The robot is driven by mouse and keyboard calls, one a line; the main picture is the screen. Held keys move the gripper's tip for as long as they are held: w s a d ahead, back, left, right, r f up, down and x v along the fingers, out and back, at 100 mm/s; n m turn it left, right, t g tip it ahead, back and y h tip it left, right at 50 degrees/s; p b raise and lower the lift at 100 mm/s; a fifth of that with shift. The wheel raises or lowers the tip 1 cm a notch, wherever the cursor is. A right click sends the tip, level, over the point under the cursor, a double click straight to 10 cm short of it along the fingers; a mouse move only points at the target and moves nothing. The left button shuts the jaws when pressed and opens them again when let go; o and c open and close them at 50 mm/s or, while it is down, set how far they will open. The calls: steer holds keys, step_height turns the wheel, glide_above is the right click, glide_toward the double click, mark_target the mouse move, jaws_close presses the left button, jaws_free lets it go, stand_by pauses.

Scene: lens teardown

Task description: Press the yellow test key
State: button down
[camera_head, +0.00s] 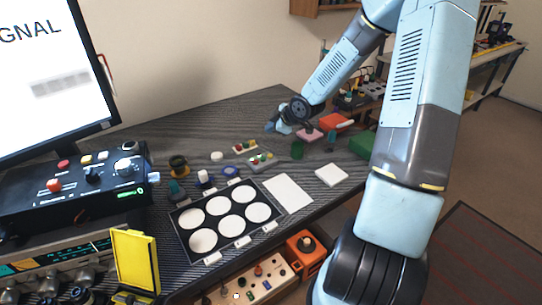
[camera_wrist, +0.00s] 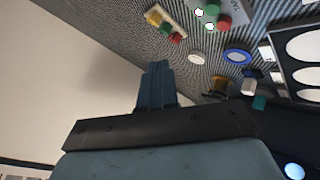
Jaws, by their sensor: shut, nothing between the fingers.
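The yellow test key (camera_wrist: 154,18) sits at one end of a small pale key strip (camera_wrist: 181,38), with a green and a red key beside it, in the wrist view. In the head view the strip (camera_head: 246,147) lies on the dark desk, its keys very small. My gripper (camera_head: 270,127) is above the desk behind the strip, apart from it. In the wrist view the fingers (camera_wrist: 158,72) are together and empty, with a gap between them and the yellow key.
A grey key panel (camera_head: 261,162) lies beside the strip. A white disc (camera_head: 217,156), a blue ring (camera_head: 231,171) and a black tray (camera_head: 213,257) with round white wells are nearer. A pink block (camera_head: 310,135) and green block (camera_head: 297,150) stand to the right.

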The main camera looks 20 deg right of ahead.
mark_target(272, 156)
steer(key=shift+f, duration=0.15)
steer(key=shift+f, duration=4.25)
steer(key=shift+f, duration=0.75)
steer(key=shift+r, duration=0.85)
steer(key=shift+r, duration=0.1)
steer(key=shift+r, duration=2.4)
steer(key=shift+s+r, duration=0.1)
